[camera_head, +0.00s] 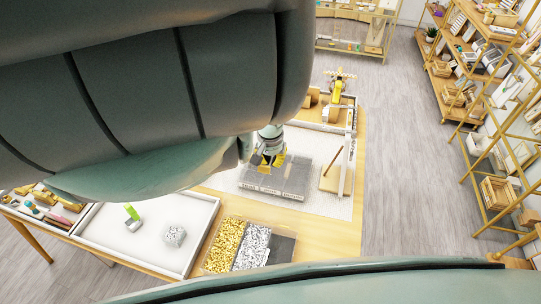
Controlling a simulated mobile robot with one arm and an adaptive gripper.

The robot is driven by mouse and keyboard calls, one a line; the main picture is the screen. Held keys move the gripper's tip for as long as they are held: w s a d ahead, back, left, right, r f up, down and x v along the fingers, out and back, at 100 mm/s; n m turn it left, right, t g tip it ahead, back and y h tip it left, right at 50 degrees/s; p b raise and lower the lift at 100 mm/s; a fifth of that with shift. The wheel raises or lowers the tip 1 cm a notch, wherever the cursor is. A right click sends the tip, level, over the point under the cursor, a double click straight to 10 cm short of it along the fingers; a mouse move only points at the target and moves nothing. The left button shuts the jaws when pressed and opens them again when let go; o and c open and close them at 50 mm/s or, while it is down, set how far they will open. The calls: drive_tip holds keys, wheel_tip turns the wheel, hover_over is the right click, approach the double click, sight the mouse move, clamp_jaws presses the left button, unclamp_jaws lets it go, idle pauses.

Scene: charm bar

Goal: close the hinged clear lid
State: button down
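My gripper (271,162) has yellow finger parts. It is small in the view, pointing down at the back edge of a grey compartment box (282,183) on a white mat. I cannot tell whether its fingers are open or shut, or whether they touch the box. The box has several sections with labels along its front edge. I cannot make out a clear lid on it, and my own large green-grey arm parts hide much of the left and the area behind the gripper.
A wooden stand (334,172) is right of the box. Shelves (502,95) stand beyond open floor.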

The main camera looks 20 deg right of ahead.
drive_tip(key=shift+s+a+r, duration=0.15)
drive_tip(key=shift+s+a, duration=0.1)
drive_tip(key=shift+s, duration=0.15)
idle(0.4)
